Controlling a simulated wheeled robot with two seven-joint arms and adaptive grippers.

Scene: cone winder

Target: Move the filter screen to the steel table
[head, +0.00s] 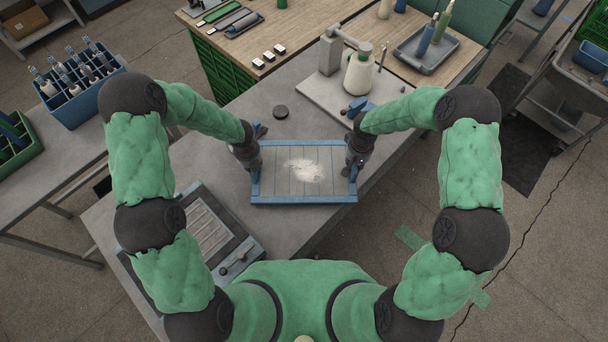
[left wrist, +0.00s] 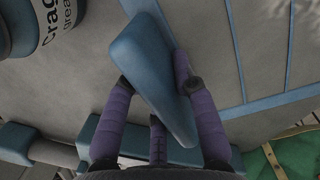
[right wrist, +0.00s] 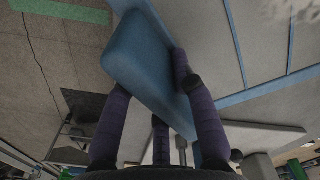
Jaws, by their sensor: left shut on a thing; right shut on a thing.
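The filter screen (head: 304,198) is a flat panel with a blue frame, grey strips and a pale lint patch (head: 304,169) in its middle. It is in front of me over the grey table (head: 200,165), its lower right part near the table's edge. I cannot tell how high it is. My left gripper (head: 252,165) is shut on the left blue handle, which shows in the left wrist view (left wrist: 150,85). My right gripper (head: 355,163) is shut on the right blue handle, which shows in the right wrist view (right wrist: 150,70). Which table is the steel one is unclear.
A slotted tray unit (head: 205,230) lies on the grey table at lower left. A winder with a cone (head: 360,75) stands back right. Another grey table (head: 40,190) at left holds a blue crate (head: 82,105).

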